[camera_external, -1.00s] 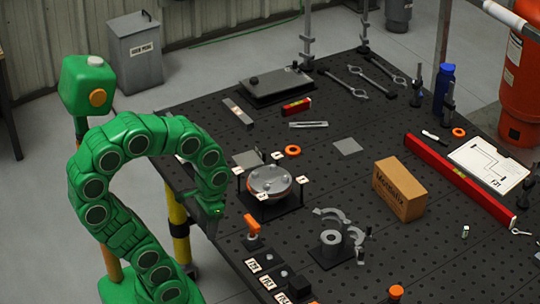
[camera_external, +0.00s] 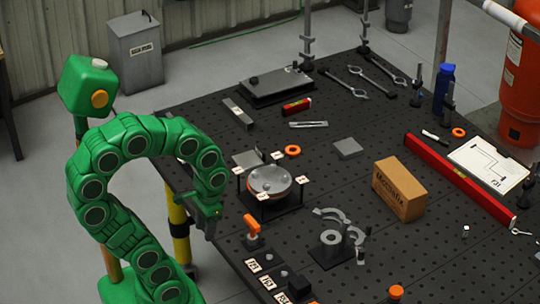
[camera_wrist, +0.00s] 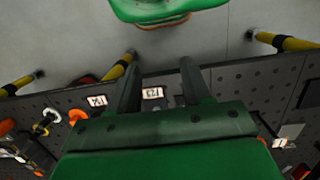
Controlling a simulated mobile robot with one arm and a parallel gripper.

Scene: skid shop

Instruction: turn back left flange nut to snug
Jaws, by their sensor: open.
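The round metal flange (camera_external: 268,179) sits on a dark square stand near the table's left edge. Small white tags stand around it. Its individual flange nuts are too small to tell apart, so I cannot see how the back left one is seated. My gripper (camera_external: 211,228) hangs at the table's left edge, left of the flange and apart from it. In the wrist view my gripper (camera_wrist: 160,88) shows two dark fingers spread apart with nothing between them. The flange cannot be made out in the wrist view.
An orange-handled clamp (camera_external: 251,225) stands in front of the flange. An orange ring (camera_external: 292,150) lies behind the flange. Bare perforated tabletop lies between them.

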